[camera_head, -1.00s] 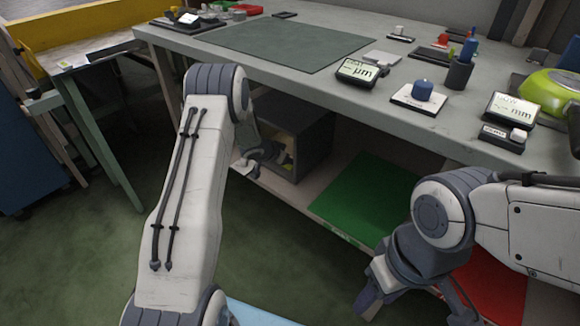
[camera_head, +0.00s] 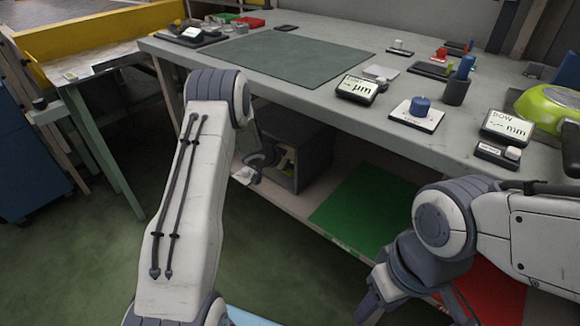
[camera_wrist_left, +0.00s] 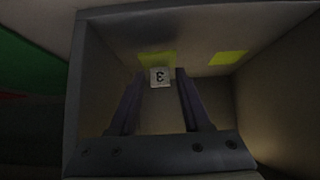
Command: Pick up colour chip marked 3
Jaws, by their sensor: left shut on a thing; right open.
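The colour chip marked 3 shows in the left wrist view as a small pale square (camera_wrist_left: 160,77) with a dark 3. It sits between the fingertips of my left gripper (camera_wrist_left: 160,84), which is shut on it. A yellow patch (camera_wrist_left: 157,59) lies right behind the chip; I cannot tell whether it is part of it. In the head view my left gripper (camera_head: 256,163) is at the open front of a grey box (camera_head: 316,150) under the bench, and the chip cannot be made out there. My right gripper (camera_head: 414,310) is open and empty at the lower right.
Box walls (camera_wrist_left: 76,95) surround the left gripper closely. Another yellow patch (camera_wrist_left: 228,58) lies deeper in. The bench top (camera_head: 300,92) overhangs the box. A green mat (camera_head: 362,212) lies on the lower shelf to the right, with a red mat (camera_head: 492,292) beyond it.

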